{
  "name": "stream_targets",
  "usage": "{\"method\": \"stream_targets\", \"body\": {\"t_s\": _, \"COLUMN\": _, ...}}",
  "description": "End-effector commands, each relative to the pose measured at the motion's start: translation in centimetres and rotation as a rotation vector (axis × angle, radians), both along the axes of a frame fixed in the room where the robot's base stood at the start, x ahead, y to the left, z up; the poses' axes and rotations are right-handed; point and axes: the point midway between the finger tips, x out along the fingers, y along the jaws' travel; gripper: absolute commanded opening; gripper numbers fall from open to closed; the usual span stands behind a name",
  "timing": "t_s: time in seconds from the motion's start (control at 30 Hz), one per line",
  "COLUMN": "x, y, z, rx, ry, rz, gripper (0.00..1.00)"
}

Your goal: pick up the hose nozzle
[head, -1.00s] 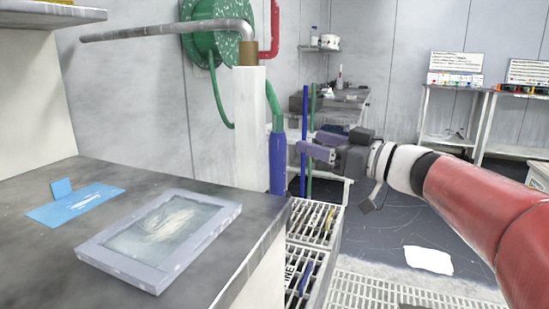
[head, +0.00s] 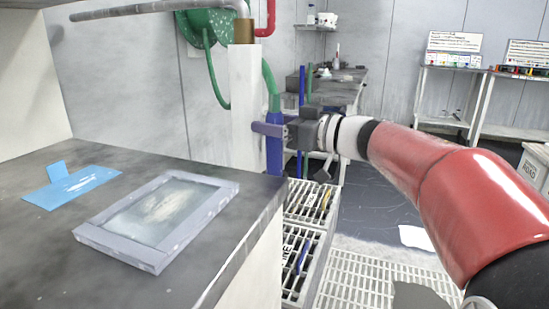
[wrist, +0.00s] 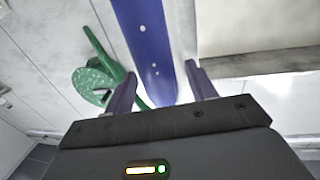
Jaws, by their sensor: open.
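The hose nozzle (head: 274,158) is a blue upright cylinder on the end of the green hose (head: 269,85). It hangs beside a white post, right of the grey counter. In the wrist view the blue nozzle (wrist: 148,45) runs down from the top edge, between the two purple-grey fingers. My gripper (head: 264,130) is open at the upper part of the nozzle, and one finger crosses in front of it in the head view. The gripper also shows in the wrist view (wrist: 161,88), with gaps beside the nozzle. Whether a finger touches it I cannot tell.
The grey counter (head: 45,235) holds a framed panel (head: 85,236) and a blue sheet (head: 95,178). The white post (head: 245,110) stands close left of the nozzle. Slotted racks (head: 322,235) stand below. A green hose reel (head: 215,25) is on the wall.

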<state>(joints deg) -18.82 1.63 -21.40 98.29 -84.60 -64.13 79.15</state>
Motion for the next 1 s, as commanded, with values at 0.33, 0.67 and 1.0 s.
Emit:
{"method": "stream_targets", "body": {"t_s": 0.33, "x": 0.0, "y": 0.0, "z": 0.0, "rx": 0.001, "ry": 0.0, "rz": 0.0, "gripper": 0.19}}
{"method": "stream_targets", "body": {"t_s": 0.67, "x": -0.1, "y": -0.1, "z": 0.1, "rx": 0.001, "ry": -0.002, "rz": 0.0, "gripper": 0.0}}
{"method": "stream_targets", "body": {"t_s": 1.0, "x": -0.2, "y": -0.5, "z": 1.2, "rx": 0.001, "ry": -0.004, "rz": -0.002, "gripper": 0.0}}
